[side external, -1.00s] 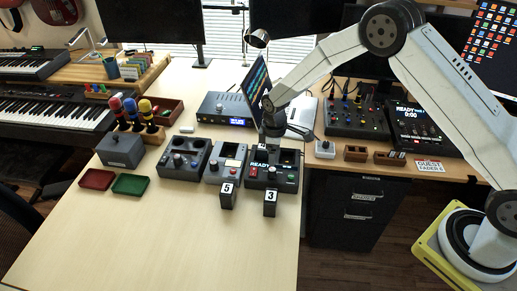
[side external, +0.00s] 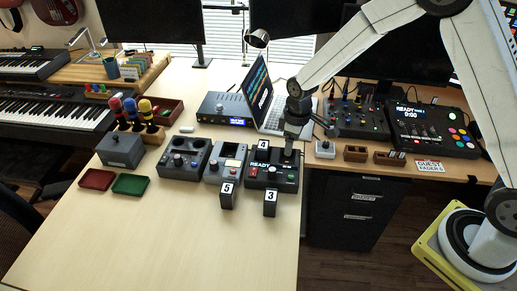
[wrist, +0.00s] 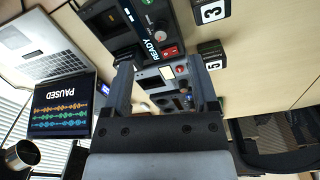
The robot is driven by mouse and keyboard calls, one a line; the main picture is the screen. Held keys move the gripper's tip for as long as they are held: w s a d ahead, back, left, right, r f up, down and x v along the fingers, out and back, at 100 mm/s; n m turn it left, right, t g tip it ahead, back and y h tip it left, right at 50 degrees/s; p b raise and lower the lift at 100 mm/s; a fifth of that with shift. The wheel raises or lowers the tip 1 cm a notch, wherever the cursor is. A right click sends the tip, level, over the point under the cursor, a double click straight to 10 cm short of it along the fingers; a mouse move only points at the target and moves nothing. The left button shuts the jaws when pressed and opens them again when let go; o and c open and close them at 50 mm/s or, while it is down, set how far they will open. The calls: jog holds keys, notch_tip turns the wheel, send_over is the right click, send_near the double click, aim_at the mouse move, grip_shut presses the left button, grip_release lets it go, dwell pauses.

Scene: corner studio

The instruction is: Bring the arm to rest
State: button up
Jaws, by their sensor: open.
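My gripper (side external: 288,154) hangs pointing down over the back right part of the dark device with the READY display (side external: 262,184). In the wrist view my gripper's two fingers (wrist: 160,78) stand apart with nothing held between them; the device with the switch (wrist: 158,68) shows in the gap beyond. A block marked 4 (side external: 262,146) stands at the back of the READY device, just left of my gripper. The exact height of the fingertips above the device is hard to tell.
Blocks marked 5 (side external: 228,196) and 3 (side external: 270,203) stand in front of the devices. An open laptop (side external: 262,97) is behind my gripper. A mixer (side external: 358,120) and pad controller (side external: 432,128) lie right. The table's front (side external: 160,240) is clear.

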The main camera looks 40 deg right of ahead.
jog(key=s+d+r+m+t, duration=0.1)
jog(key=s+r+m, duration=0.2)
jog(key=s, duration=0.5)
jog(key=s+d+r+m, duration=0.2)
jog(key=s+r+m, duration=0.1)
jog(key=s, duration=0.6)
jog(key=shift+s+r+t, duration=0.2)
jog(key=shift+r+t, duration=0.2)
jog(key=shift+r, duration=0.25)
jog(key=shift+d, duration=0.1)
